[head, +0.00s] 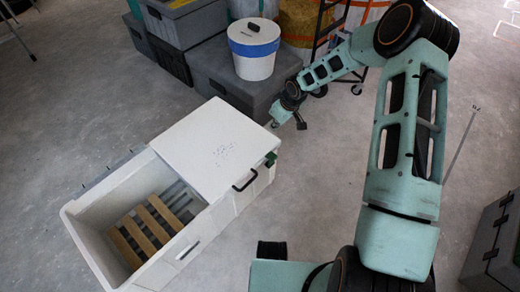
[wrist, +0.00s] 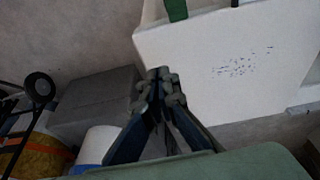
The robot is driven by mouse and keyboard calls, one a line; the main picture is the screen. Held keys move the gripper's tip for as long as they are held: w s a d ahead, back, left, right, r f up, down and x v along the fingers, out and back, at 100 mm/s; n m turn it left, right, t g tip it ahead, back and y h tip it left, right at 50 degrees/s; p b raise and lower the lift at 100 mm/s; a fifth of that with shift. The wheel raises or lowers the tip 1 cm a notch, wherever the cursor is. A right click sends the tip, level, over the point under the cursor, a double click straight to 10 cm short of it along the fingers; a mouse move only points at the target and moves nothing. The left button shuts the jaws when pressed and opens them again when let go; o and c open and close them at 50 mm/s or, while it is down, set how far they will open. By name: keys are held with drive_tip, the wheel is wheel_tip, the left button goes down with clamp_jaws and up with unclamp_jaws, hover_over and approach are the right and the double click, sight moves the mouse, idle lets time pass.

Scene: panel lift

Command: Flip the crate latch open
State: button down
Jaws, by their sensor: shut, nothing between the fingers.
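The white crate (head: 135,210) stands on the floor at the left of the head view, its left part open and a white panel (head: 215,143) over its right part. A small green piece (head: 270,160), possibly the latch, sits at the panel's right edge; I cannot tell its position. In the wrist view the green piece (wrist: 176,9) is at the top, beyond the fingertips. A black handle (head: 245,181) is on the front side. My gripper (head: 276,122) is beyond the panel's far right corner, apart from the green piece. In the wrist view its fingers (wrist: 160,76) are together and empty.
Wooden slats (head: 152,227) lie inside the crate. Behind stand grey boxes (head: 225,87) with a white bucket with a blue band (head: 254,50) on top. A dark case (head: 495,245) is at the lower right.

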sight(259, 147)
drive_tip(key=shift+g, duration=0.4)
drive_tip(key=s+a, duration=0.1)
drive_tip(key=s+a+f, duration=0.1)
drive_tip(key=a, duration=0.1)
drive_tip(key=shift+s+f, duration=0.2)
drive_tip(key=shift+s, duration=0.05)
drive_tip(key=b+x, duration=0.3)
drive_tip(key=x, duration=0.6)
drive_tip(key=shift+a+f+b, duration=0.3)
drive_tip(key=shift+f+b, duration=0.05)
drive_tip(key=shift+d+f, duration=0.2)
drive_tip(key=shift+s+d+r+b, duration=0.1)
drive_tip(key=shift+s+d+b, duration=0.1)
drive_tip(key=shift+s+d, duration=0.45)
drive_tip(key=shift+s+d+r+b, duration=0.15)
drive_tip(key=shift+s+d, duration=0.25)
drive_tip(key=shift+d, duration=0.3)
drive_tip(key=shift+f, duration=0.1)
